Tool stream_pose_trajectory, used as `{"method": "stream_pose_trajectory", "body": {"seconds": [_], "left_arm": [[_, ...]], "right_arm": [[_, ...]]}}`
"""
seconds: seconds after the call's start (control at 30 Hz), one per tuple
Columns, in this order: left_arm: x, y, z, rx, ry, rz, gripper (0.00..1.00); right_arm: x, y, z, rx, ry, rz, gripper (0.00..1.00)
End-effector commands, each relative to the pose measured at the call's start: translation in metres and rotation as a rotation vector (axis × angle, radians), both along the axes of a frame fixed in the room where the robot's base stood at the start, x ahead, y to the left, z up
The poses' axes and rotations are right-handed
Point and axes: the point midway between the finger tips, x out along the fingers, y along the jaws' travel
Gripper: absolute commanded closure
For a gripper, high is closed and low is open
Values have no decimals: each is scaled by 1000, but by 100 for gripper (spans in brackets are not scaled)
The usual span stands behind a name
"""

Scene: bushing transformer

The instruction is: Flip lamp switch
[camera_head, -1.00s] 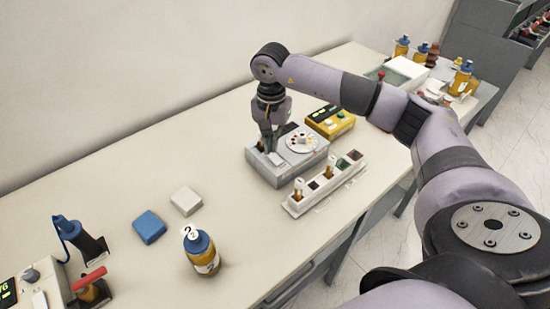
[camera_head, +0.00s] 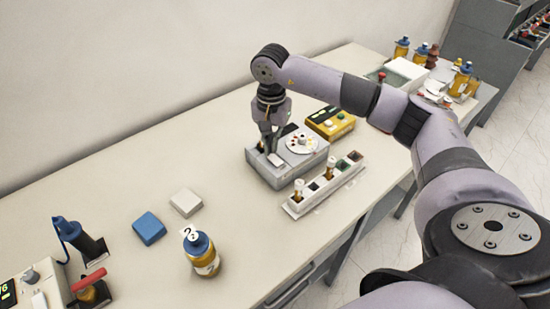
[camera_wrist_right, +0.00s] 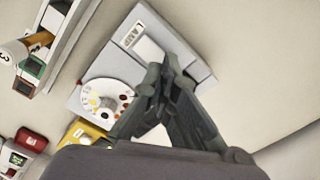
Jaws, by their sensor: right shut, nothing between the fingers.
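A grey box (camera_head: 270,177) with a white round dial (camera_head: 302,142) stands on the table. In the right wrist view the box (camera_wrist_right: 200,72) shows a label reading LAMP (camera_wrist_right: 133,34) beside a pale rocker switch (camera_wrist_right: 149,48). The dial (camera_wrist_right: 106,100) is at the lower left there. My right gripper (camera_head: 268,150) is shut and empty, pointing down over the left part of the box near the switch. In the wrist view its fingertips (camera_wrist_right: 160,85) partly cover the box top. I cannot tell whether they touch the switch. My left gripper is not in view.
A white rack (camera_head: 325,187) with small vials stands in front of the box, and a yellow device (camera_head: 331,121) behind it.

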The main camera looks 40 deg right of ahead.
Motion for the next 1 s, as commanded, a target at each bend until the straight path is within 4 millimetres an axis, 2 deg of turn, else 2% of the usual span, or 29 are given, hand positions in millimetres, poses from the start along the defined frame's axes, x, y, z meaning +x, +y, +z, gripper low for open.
{"method": "stream_pose_trajectory", "body": {"seconds": [1.0], "left_arm": [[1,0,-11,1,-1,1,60]], "right_arm": [[0,0,-14,0,0,0,100]]}}
